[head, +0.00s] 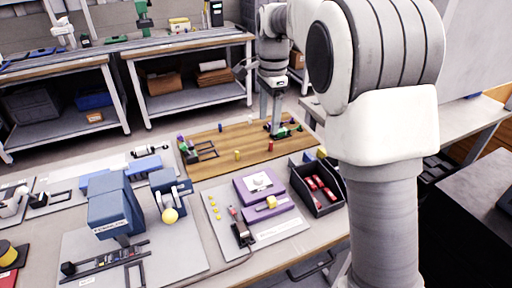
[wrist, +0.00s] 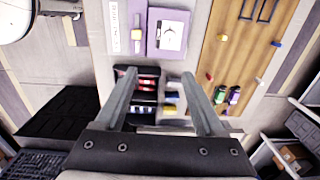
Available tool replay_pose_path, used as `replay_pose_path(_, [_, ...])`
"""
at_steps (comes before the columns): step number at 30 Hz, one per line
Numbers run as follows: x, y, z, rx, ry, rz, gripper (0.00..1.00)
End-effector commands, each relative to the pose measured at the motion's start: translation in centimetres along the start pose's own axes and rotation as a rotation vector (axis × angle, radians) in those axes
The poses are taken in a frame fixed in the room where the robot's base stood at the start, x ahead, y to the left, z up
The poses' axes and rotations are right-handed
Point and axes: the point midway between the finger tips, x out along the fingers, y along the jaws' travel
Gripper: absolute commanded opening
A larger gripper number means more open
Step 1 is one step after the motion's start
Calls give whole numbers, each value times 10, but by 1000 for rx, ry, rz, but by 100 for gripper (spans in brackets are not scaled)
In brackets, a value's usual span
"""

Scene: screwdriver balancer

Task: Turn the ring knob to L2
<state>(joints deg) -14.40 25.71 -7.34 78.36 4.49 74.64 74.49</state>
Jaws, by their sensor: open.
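A purple box (head: 259,183) stands on a light panel right of the table's middle. It carries a white plate with a small round knob (head: 260,180), which I take for the ring knob; its markings are too small to read. The box also shows at the top of the wrist view (wrist: 168,34). A second purple block (head: 271,208) with a yellow piece sits in front of it. My gripper (head: 275,128) points down over the right end of the wooden board, behind the purple box. In the wrist view its two fingers (wrist: 158,74) are spread and nothing is between them.
A black bin (head: 318,189) with red items stands right of the purple blocks. A wooden board (head: 222,146) with several small coloured pieces lies behind. A blue machine (head: 112,207) stands at left. A screwdriver-like tool (head: 241,231) lies on the panel.

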Motion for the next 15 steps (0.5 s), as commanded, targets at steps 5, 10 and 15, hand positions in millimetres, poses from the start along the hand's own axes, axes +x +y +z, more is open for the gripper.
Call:
replay_pose_path(5, [41,-31,7,127,6,56,71])
replay_pose_path(10, [57,-41,10,182,11,77,71])
replay_pose_path(15, [74,-40,11,189,11,81,71])
